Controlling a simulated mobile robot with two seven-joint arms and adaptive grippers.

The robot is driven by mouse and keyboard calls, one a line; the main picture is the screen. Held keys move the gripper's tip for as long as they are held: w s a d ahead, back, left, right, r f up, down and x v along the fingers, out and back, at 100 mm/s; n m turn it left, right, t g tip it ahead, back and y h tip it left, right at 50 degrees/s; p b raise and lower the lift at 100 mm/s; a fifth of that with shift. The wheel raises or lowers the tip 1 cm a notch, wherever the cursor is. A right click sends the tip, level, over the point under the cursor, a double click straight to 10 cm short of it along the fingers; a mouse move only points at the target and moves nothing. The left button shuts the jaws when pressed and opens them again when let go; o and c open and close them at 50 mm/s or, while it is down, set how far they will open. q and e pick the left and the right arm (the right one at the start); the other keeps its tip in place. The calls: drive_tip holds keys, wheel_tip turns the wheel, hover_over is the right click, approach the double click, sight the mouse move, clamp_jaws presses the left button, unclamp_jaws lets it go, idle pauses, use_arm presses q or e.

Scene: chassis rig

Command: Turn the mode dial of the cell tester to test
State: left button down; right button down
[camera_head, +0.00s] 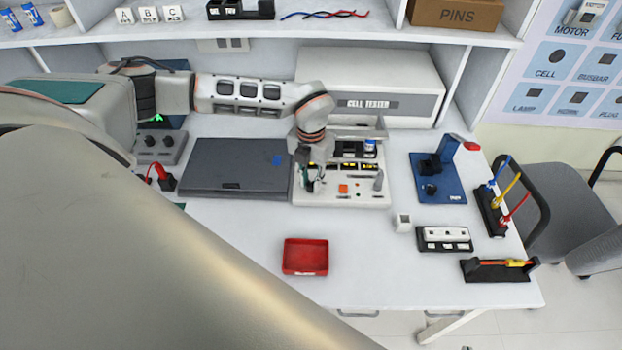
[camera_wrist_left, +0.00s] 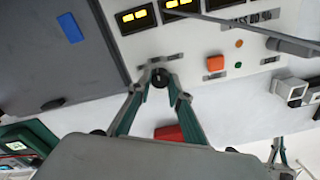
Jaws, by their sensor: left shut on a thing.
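The cell tester (camera_head: 368,198) is a white unit on the bench with a lettered housing behind it. Its front panel carries yellow-lit displays, an orange button and a lever. My left gripper (camera_head: 309,186) reaches down over the panel's left front part. In the left wrist view my left gripper (camera_wrist_left: 160,74) is shut on the small black mode dial (camera_wrist_left: 160,78), one fingertip on each side. The dial's pointer and the lettering beside it are too small or covered to read. In the head view the gripper hides the dial.
A dark grey closed case (camera_head: 235,180) lies directly left of the panel. A red tray (camera_head: 305,256) sits in front of it. A blue fixture (camera_head: 437,178), a black block with coloured leads (camera_head: 492,212) and a white cube (camera_head: 403,223) stand to the right. The bench between is clear.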

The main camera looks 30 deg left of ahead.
sight(311, 183)
idle(0.4)
use_arm(q)
drive_tip(key=c, duration=1.8)
unclamp_jaws()
drive_tip(key=shift+c, duration=0.2)
wheel_tip(311, 183, up, 12)
